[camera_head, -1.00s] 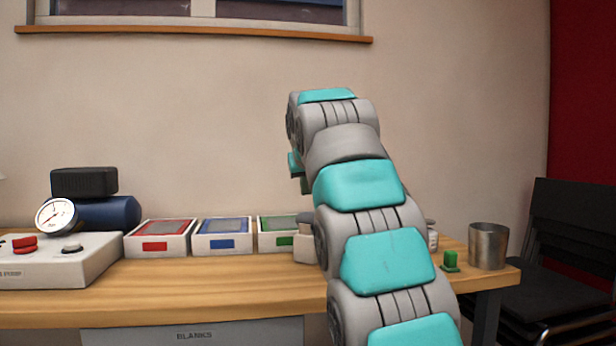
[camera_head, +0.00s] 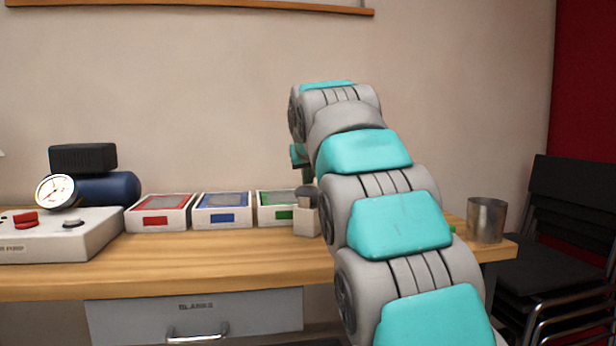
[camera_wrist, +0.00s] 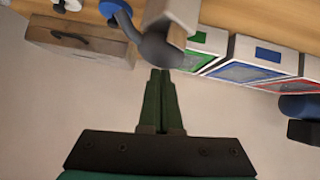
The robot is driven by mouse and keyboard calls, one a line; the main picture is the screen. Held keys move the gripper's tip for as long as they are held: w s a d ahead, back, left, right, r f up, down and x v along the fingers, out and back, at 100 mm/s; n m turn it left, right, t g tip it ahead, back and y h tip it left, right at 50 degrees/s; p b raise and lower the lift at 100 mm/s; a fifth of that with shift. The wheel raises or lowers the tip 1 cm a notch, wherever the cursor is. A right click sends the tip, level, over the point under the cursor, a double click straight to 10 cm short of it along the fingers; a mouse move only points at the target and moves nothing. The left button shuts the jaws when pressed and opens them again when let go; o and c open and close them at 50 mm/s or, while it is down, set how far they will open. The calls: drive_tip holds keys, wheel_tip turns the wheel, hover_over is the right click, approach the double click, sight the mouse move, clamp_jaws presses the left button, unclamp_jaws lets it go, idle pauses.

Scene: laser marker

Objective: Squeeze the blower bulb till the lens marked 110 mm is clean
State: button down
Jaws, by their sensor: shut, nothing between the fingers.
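A grey rounded piece, possibly the blower bulb (camera_head: 305,192), tops a pale block-shaped holder (camera_head: 306,222) at the back of the bench, just left of my arm. In the wrist view the grey piece (camera_wrist: 160,50) is close beyond my fingertips, with the pale holder (camera_wrist: 180,10) behind it. My gripper (camera_wrist: 160,72) has its green fingers together and empty; I cannot tell whether the tips touch the grey piece. In the head view my arm hides most of the gripper. No lens marked 110 mm can be made out.
Trays with red (camera_head: 160,213), blue (camera_head: 223,211) and green (camera_head: 276,208) labels line the bench back. A gauge (camera_head: 56,192) and white control box (camera_head: 60,236) stand left; a metal cup (camera_head: 487,220) stands right. The front bench strip (camera_head: 220,265) is clear.

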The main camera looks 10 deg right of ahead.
drive_tip(key=shift+f+b, duration=0.4)
drive_tip(key=shift+f, duration=0.6)
drive_tip(key=w+r+p+v, duration=0.1)
drive_tip(key=w+r+v, duration=0.1)
drive_tip(key=v, duration=1.1)
drive_tip(key=shift+r, duration=0.3)
drive_tip(key=shift+p, duration=0.3)
